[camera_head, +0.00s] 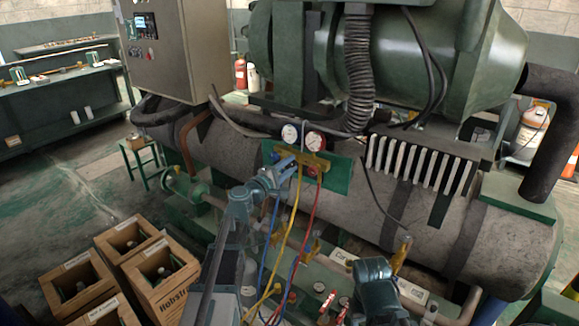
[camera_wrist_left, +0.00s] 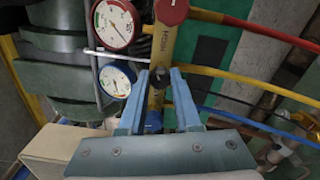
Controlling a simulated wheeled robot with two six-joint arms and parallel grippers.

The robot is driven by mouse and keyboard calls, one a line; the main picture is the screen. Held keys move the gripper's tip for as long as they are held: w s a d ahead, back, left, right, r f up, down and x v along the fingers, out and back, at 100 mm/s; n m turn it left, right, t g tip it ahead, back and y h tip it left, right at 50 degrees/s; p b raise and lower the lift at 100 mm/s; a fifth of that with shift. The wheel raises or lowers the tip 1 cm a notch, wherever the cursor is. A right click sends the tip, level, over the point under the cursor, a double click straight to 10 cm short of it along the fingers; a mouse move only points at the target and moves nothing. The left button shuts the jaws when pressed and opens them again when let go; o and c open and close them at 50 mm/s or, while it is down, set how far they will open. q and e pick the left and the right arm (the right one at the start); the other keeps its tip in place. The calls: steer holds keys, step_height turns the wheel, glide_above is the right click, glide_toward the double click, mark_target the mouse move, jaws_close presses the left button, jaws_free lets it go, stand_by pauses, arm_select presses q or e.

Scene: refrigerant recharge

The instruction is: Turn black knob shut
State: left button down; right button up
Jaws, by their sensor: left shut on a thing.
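The gauge manifold (camera_head: 314,163) is a yellow bar on a green plate, with a blue-ringed gauge (camera_head: 290,134) and a red-ringed gauge (camera_head: 315,141) above it. In the left wrist view, a small dark round part, seemingly the black knob (camera_wrist_left: 160,76), sits on the manifold between my fingertips. My left gripper (camera_head: 284,174) reaches the manifold's left end in the head view and is shut on this knob. A red knob (camera_wrist_left: 171,11) marked HIGH stands beyond the fingers. The grip partly hides the knob. My right arm shows low at the right; its fingers are unclear.
Blue, yellow and red hoses (camera_head: 296,215) hang below the manifold, close to my left arm. Wooden crates (camera_head: 160,270) with cylinders stand on the floor at lower left. The large grey tank (camera_head: 340,205) lies behind. A ribbed hose (camera_head: 359,70) rises above the gauges.

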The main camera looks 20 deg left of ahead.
arm_select(q)
steer(key=m, duration=0.5)
steer(key=shift+s+m, duration=0.1)
steer(key=shift+m, duration=0.2)
stand_by(0.4)
steer(key=c, duration=0.6)
jaws_free()
steer(key=v, duration=1.3)
steer(key=shift+s, duration=0.35)
steer(key=shift+a, duration=0.1)
